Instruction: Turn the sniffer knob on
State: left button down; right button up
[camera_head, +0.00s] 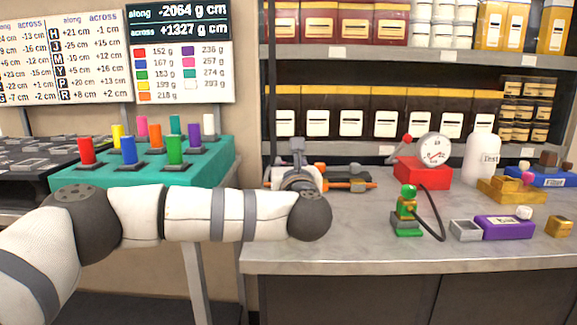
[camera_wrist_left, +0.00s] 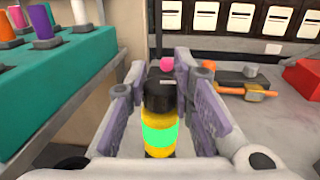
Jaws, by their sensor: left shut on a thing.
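My left gripper (camera_head: 297,152) is at the left end of the grey counter, its jaw partly hidden behind my wrist. In the left wrist view, the jaw (camera_wrist_left: 162,76) is around a cylinder (camera_wrist_left: 160,133) with a black top and a yellow body with a bright green band. The fingers stand on both sides of its black top. A small pink round knob (camera_wrist_left: 167,64) shows just beyond it. I cannot tell which part is the sniffer knob. A green and yellow device (camera_head: 407,208) with a black hose stands on the counter, apart from my gripper. My right gripper is not in view.
An orange-handled hammer (camera_wrist_left: 243,91) lies just right of my gripper. A red scale with a round dial (camera_head: 434,149), a white bottle (camera_head: 481,160) and a purple block (camera_head: 503,227) stand further right. A teal stand (camera_head: 217,160) with several coloured pegs is at left. The counter's front middle is clear.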

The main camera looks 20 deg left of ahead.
pick_arm(q)
jog(key=c, duration=1.4)
grip_release()
jog(key=shift+f, duration=0.1)
jog(key=shift+o, duration=0.2)
jog(key=v, duration=1.2)
jog(key=shift+d, duration=0.1)
